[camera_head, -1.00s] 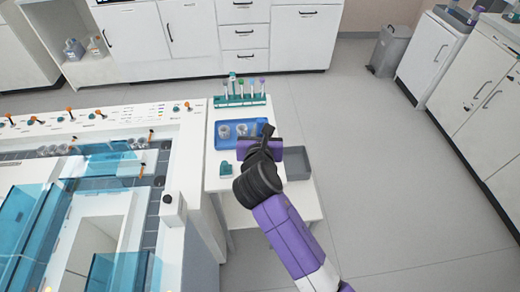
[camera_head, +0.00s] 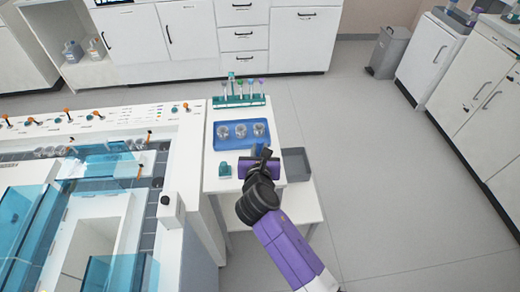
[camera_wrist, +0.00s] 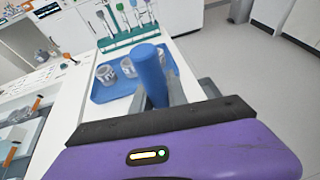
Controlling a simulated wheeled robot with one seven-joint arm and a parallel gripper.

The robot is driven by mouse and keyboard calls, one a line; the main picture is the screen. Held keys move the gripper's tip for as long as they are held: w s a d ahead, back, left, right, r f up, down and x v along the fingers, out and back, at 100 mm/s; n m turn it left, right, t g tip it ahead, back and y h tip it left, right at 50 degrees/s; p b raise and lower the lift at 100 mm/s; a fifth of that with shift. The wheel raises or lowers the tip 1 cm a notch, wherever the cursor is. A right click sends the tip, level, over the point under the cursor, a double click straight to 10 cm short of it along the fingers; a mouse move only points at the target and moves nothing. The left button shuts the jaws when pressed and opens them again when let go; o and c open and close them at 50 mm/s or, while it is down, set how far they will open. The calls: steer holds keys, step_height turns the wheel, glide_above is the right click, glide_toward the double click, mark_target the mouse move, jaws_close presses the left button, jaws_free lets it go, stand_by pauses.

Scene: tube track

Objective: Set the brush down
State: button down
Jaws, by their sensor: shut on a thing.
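My gripper (camera_head: 262,154) is shut on a blue cylinder, which I take to be the brush (camera_wrist: 150,74). In the wrist view the cylinder stands up between the fingers, and its lower part is hidden by my gripper. In the head view only a little blue shows at the fingers. My gripper is over the white side table (camera_head: 214,184), on the near side of a blue tray (camera_head: 219,142). No bristles can be made out.
Several glass jars stand in the tray. A teal rack (camera_head: 239,101) with several upright tools stands behind it. A small teal block (camera_head: 225,169) lies left of my gripper, a grey bin (camera_head: 297,165) is at right. A large white machine (camera_head: 182,150) adjoins on the left.

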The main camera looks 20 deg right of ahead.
steer(key=c, duration=1.3)
jaws_free()
steer(key=shift+r, duration=0.1)
steer(key=v, duration=1.2)
